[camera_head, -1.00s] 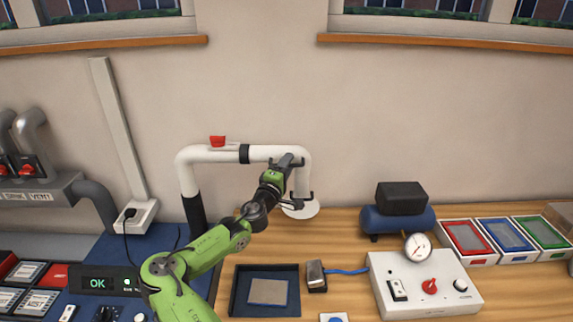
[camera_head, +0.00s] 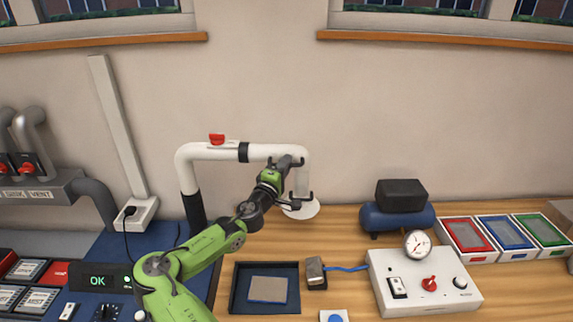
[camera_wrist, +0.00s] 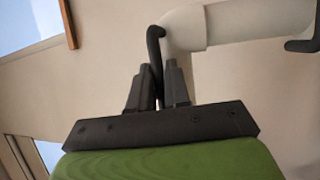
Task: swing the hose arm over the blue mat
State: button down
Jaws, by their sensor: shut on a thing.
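The hose arm (camera_head: 215,152) is a white pipe with a black band. It runs along the wall and bends down at its right end to a round white hood (camera_head: 302,210). My gripper (camera_head: 292,188) is at that right end. In the wrist view my gripper (camera_wrist: 160,75) is shut on a thin black handle (camera_wrist: 154,42) beside the white pipe (camera_wrist: 250,22); the fingers hide its lower part. The hood hangs over bare wood, behind a dark blue square mat or tray (camera_head: 238,296) with a grey plate on it. A larger dark blue surface (camera_head: 145,252) lies at the left.
A blue compressor (camera_head: 398,218) and red, blue and green framed trays (camera_head: 505,245) stand at the right. Wood between hood and compressor is clear.

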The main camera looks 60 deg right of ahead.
jog(key=w+a+m+g+y+p, duration=0.1)
jog(key=a+m+g, duration=0.3)
jog(key=a, duration=0.8)
jog(key=w+a+m+g+y+p, duration=0.1)
jog(key=a+m+g+y, duration=0.3)
jog(key=a+g, duration=0.5)
jog(key=shift+w+a, duration=0.85)
jog(key=shift+a, duration=1.05)
jog(key=c, duration=1.2)
grip_release()
jog(key=shift+o, duration=0.2)
jog(key=shift+w, duration=0.15)
jog(key=b+v, duration=0.1)
jog(key=v, duration=1.4)
jog(key=shift+w+a+f+b, duration=0.15)
jog(key=shift+a+f+b, duration=0.1)
jog(key=shift+f+b, duration=0.1)
